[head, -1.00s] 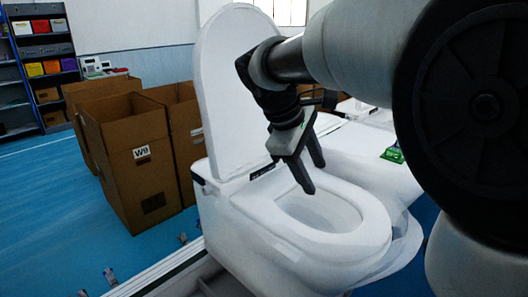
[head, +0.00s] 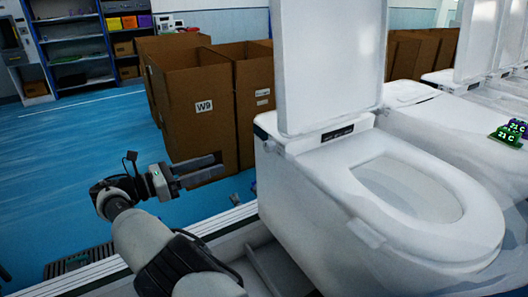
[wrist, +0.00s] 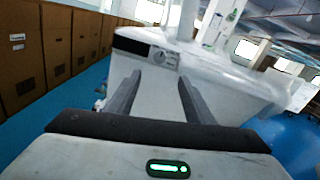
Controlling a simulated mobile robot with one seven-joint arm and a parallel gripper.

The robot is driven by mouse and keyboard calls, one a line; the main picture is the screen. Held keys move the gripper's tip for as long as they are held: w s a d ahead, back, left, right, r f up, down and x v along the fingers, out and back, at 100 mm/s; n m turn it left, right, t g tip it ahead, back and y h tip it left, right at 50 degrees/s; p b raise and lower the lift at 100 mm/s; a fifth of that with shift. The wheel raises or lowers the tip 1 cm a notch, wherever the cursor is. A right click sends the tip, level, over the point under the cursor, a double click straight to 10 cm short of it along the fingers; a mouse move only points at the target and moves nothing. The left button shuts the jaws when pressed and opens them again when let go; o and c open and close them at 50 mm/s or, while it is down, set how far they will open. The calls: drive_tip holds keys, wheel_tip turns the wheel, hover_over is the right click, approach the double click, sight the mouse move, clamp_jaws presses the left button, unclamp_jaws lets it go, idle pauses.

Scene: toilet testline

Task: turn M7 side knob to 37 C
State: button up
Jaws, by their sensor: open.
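A white toilet (head: 330,200) with its lid raised stands right of centre in the head view. The M7 label cannot be read. In the wrist view, the toilet's side (wrist: 155,85) carries a dark panel (wrist: 130,45) and a small round side knob (wrist: 163,56) beside it. The knob's setting is too small to read. My gripper (head: 218,167) is open and empty, left of the toilet, with its fingers pointing towards its side. In the wrist view, the gripper (wrist: 160,77) has the knob beyond and between its fingertips, apart from them.
Cardboard boxes (head: 205,115), one marked W9, stand behind my gripper. More toilets (head: 450,120) stand to the right, with green tags (head: 507,135) reading 21 C. A pale rail (head: 215,222) runs along the floor beside the toilet. Blue floor (head: 70,170) at left is clear.

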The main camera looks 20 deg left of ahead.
sight(266, 148)
drive_tip(key=b+x, duration=0.1)
drive_tip(key=x, duration=1.6)
drive_tip(key=shift+w, duration=0.15)
drive_tip(key=c, duration=1)
drive_tip(key=shift+c, duration=0.2)
